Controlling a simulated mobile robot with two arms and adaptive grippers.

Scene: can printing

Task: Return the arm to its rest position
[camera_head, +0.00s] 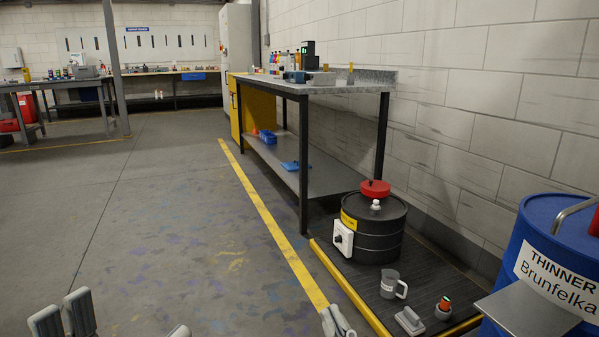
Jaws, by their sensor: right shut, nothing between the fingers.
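My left gripper (122,318) shows at the bottom left edge. Two of its fingers stand on the left and one fingertip stands well apart on the right, with only floor between them; it is open. My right gripper (337,321) shows at the bottom centre, beside the yellow floor line. Its fingers are close together, it is shut and nothing is between them. The rest of both arms is out of view below.
A blue thinner barrel (533,225) is at the right. A workbench (345,87) lines the wall. The floor at left is clear.

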